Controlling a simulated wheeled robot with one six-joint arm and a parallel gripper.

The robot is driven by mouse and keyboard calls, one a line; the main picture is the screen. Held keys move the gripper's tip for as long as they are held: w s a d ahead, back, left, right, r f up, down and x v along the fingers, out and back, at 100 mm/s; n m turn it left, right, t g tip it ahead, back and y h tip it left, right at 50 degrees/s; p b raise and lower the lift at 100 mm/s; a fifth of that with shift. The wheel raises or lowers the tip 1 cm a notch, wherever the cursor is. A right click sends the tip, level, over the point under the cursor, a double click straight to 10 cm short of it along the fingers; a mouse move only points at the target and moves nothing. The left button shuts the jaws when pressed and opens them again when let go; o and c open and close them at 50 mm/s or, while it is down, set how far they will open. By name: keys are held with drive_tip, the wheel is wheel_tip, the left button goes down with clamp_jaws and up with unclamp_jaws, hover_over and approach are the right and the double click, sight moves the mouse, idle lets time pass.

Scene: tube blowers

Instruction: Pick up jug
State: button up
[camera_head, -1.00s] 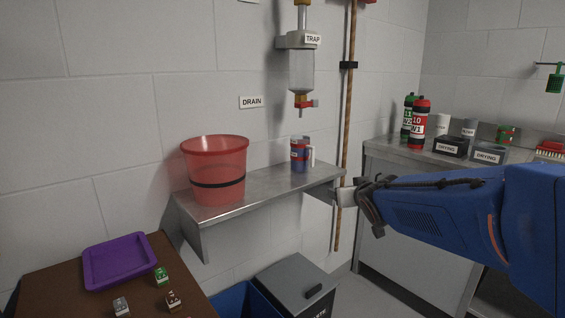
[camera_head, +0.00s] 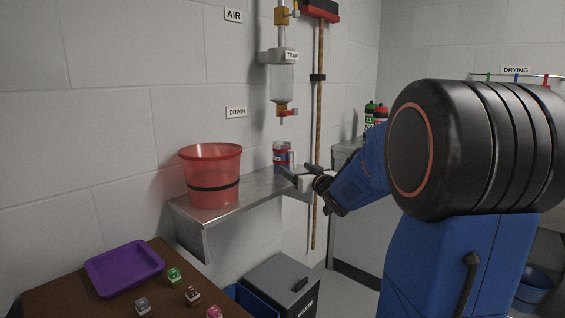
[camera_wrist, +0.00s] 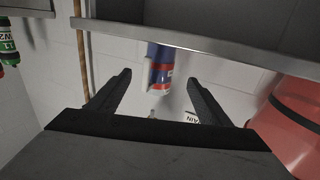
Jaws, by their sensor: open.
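The jug (camera_head: 281,155) is small, blue and red with a pale handle on its right. It stands upright on the metal shelf (camera_head: 240,197), under the trap's red tap. My gripper (camera_head: 288,177) is at the shelf's front right edge, close to the jug, and partly overlaps its lower part in the head view. In the wrist view, which looks upside down, the jug (camera_wrist: 160,68) shows between the two dark, spread fingers of my gripper (camera_wrist: 159,80). The gripper is open and empty. Whether a finger touches the jug cannot be told.
A red bucket (camera_head: 211,178) stands left on the shelf. The trap (camera_head: 281,84) hangs above the jug, and a broom handle (camera_head: 319,120) is right of it. Below are a grey waste bin (camera_head: 282,280) and a table with a purple tray (camera_head: 125,268).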

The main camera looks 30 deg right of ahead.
sight(285, 153)
drive_tip(key=w, duration=1.2)
drive_tip(key=shift+d, duration=0.3)
drive_tip(key=c, duration=1.4)
drive_tip(key=shift+c, duration=0.2)
drive_tip(key=shift+r, duration=0.15)
drive_tip(key=shift+r, duration=0.25)
wheel_tip(285, 153, up, 3)
drive_tip(key=shift+f, duration=0.1)
drive_tip(key=s, duration=1.8)
drive_tip(key=shift+a, duration=0.4)
drive_tip(key=shift+s, duration=0.1)
